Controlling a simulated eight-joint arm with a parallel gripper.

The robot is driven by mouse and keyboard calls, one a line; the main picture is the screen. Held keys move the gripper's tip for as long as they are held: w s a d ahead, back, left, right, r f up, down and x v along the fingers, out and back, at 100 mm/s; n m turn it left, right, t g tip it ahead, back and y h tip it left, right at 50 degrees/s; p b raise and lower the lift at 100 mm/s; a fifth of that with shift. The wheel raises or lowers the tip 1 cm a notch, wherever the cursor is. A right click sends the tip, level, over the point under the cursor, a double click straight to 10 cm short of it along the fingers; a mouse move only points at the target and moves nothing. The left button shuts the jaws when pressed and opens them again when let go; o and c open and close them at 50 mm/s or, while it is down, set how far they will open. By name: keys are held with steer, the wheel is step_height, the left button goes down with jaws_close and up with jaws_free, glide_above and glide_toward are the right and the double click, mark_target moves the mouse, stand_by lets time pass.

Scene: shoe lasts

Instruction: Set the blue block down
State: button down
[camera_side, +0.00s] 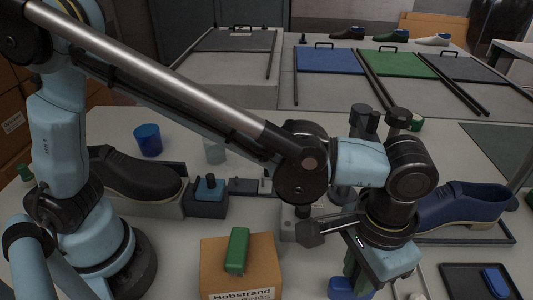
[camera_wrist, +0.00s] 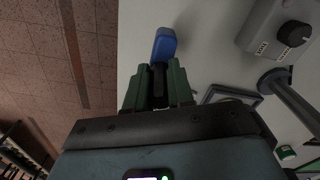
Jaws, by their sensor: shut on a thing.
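My gripper (camera_side: 356,272) points down at the lower right of the side view, its green fingers shut on a blue block (camera_side: 349,290). The block's lower part is cut off by the frame's bottom edge, so I cannot tell whether it touches the table. In the wrist view the blue block (camera_wrist: 164,46) sticks out beyond the fingertips of my gripper (camera_wrist: 158,82). A second blue block (camera_side: 494,281) lies on a black tray (camera_side: 462,283) at the far right.
A cardboard box (camera_side: 212,262) with a green block (camera_side: 237,250) on top stands left of my gripper. A blue shoe (camera_side: 467,203) is to the right, a dark shoe (camera_side: 135,176) to the left. A grey control box with a black knob (camera_wrist: 294,33) shows in the wrist view.

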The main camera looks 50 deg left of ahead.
steer(key=shift+f, duration=2.35)
steer(key=shift+f, duration=0.15)
steer(key=c, duration=1)
jaws_free()
